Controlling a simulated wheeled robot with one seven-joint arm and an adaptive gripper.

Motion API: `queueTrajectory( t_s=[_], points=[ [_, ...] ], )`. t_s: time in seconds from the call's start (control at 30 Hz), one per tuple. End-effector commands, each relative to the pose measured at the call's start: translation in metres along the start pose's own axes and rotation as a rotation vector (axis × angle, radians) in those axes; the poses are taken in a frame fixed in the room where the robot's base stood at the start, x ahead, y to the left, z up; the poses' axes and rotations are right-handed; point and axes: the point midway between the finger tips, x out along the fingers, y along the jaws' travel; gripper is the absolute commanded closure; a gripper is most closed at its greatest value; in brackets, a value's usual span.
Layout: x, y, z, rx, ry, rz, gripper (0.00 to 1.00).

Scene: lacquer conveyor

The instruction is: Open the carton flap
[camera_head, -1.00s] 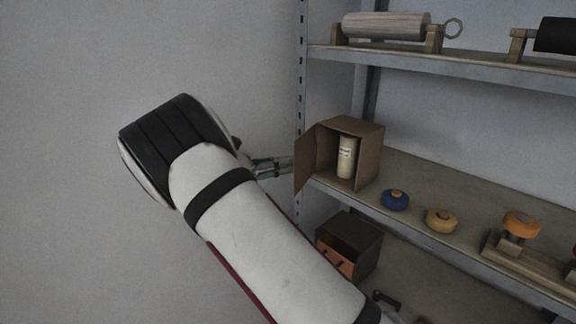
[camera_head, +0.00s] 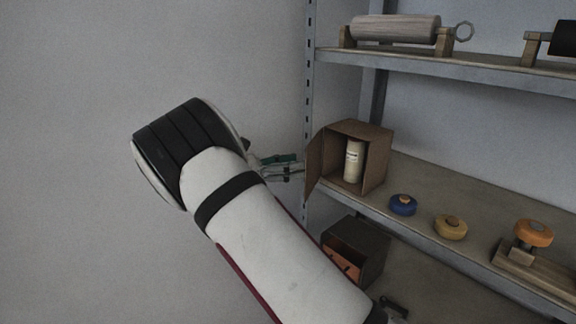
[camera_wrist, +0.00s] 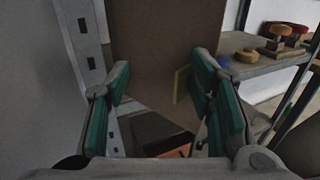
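The brown carton (camera_head: 374,160) stands on the middle shelf with its front open. Its flap (camera_head: 314,162) is swung out to the left, and a pale labelled cylinder (camera_head: 353,161) stands inside. My gripper (camera_head: 300,168) is just left of the flap; whether it touches cannot be told there. In the wrist view my gripper (camera_wrist: 161,68) has its two green-padded fingers wide apart, with nothing held between them. A brown carton panel (camera_wrist: 165,45), seemingly the flap, fills the view ahead. A small tan strip (camera_wrist: 181,84) shows by the right finger.
A grey perforated upright (camera_head: 308,90) stands close left of the carton. A blue knob (camera_head: 403,205) and a yellow knob (camera_head: 450,228) lie to the right on the shelf. Below is a dark box (camera_head: 372,245) with an orange front. The upper shelf (camera_head: 430,68) runs overhead.

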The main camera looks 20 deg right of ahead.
Motion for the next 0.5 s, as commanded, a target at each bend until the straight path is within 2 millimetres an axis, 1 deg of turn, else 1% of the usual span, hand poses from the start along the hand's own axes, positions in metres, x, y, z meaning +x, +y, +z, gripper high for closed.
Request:
queueTrajectory(
  t_s=[0.03, 0.17, 0.23, 0.5],
  points=[
    [0.005, 0.004, 0.004, 0.006, -0.006, 0.005, 0.74],
    [0.005, 0.004, 0.009, 0.008, -0.006, 0.005, 0.75],
    [0.005, 0.003, 0.017, 0.009, -0.005, 0.004, 0.75],
    [0.004, 0.002, 0.067, 0.012, -0.002, 0.000, 0.77]
  ],
)
